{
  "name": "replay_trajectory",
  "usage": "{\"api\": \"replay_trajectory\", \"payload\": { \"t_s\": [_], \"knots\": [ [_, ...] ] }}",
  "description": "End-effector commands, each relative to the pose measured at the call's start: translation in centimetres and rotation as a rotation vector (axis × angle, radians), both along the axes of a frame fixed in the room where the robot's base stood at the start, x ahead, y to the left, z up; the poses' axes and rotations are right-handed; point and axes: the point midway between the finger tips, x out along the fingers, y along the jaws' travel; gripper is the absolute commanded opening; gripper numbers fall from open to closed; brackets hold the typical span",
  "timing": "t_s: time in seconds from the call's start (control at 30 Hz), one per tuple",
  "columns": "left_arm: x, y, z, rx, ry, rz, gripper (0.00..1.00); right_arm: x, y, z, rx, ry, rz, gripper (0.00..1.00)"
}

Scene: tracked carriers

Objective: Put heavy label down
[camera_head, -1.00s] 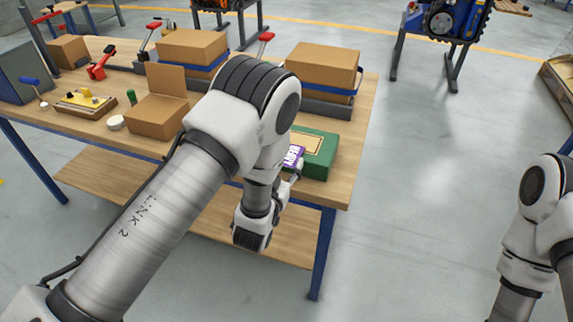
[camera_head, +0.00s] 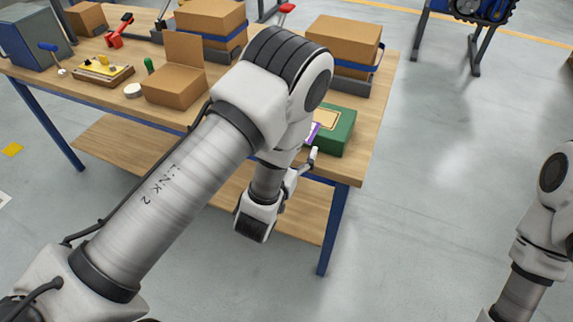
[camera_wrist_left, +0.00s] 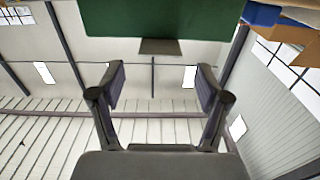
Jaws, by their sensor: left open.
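The purple heavy label (camera_head: 314,132) shows as a small sliver at the left of the green box (camera_head: 336,140), near the front right corner of the workbench. My left arm hides most of it, and I cannot tell exactly what it rests on. My left gripper (camera_head: 312,158) is open and empty just in front of the box and label. In the left wrist view the spread fingers (camera_wrist_left: 160,85) have nothing between them. The green box (camera_wrist_left: 160,18) lies beyond the fingertips, with a small dark piece at its lower edge. My right gripper is out of view.
The workbench (camera_head: 366,130) also holds an open carton (camera_head: 174,88), closed cartons on trays (camera_head: 343,42), a white tape roll (camera_head: 132,91) and tools.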

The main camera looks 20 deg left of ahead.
Motion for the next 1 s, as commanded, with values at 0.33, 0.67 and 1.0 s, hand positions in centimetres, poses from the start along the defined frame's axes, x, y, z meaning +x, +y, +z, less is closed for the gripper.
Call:
{"api": "replay_trajectory", "payload": {
  "t_s": [0.33,0.67,1.0],
  "knots": [
    [-7.1,0.2,-0.7,0.002,0.000,-0.003,0.76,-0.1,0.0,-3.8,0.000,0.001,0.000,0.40],
    [-7.7,1.1,-1.8,0.000,0.071,0.025,0.76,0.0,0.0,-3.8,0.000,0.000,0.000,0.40],
    [-23.7,7.4,-24.5,-0.002,1.259,0.124,0.76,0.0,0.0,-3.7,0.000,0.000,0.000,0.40]
  ]
}}
